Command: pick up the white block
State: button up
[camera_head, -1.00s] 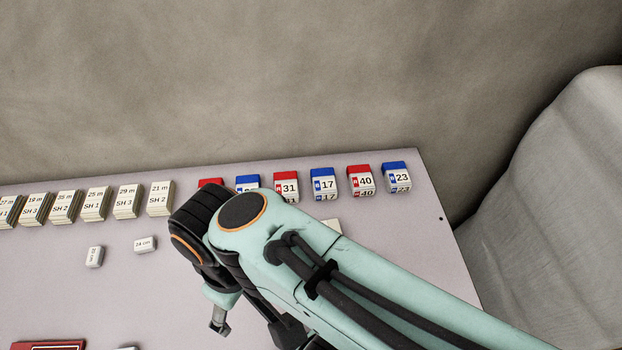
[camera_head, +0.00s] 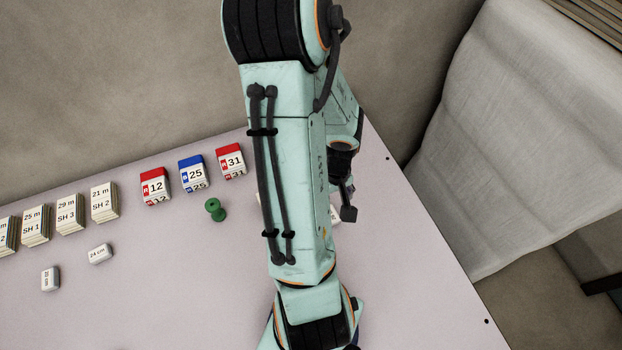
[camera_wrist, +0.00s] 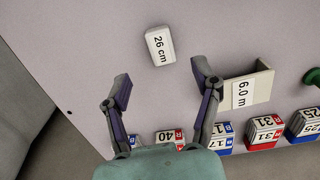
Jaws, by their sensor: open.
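My gripper (camera_wrist: 163,80) is open and empty, with one finger on each side of the space short of the block. Two other small white blocks lie at the left in the head view: one marked "24 cm" (camera_head: 101,253) and one with turned lettering (camera_head: 50,279). I cannot tell which white block the task means.
A pale open holder labelled "6.0 m" (camera_wrist: 262,88) stands close to my right finger. Red-capped (camera_head: 155,186) and blue-capped (camera_head: 193,174) numbered blocks stand in a row. A green spool (camera_head: 215,209) stands near them. Stacks of labelled cards (camera_head: 104,202) stand at the left.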

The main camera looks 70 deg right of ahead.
jog(key=shift+w+f, duration=0.1)
jog(key=shift+f, duration=3.05)
jog(key=c, duration=1)
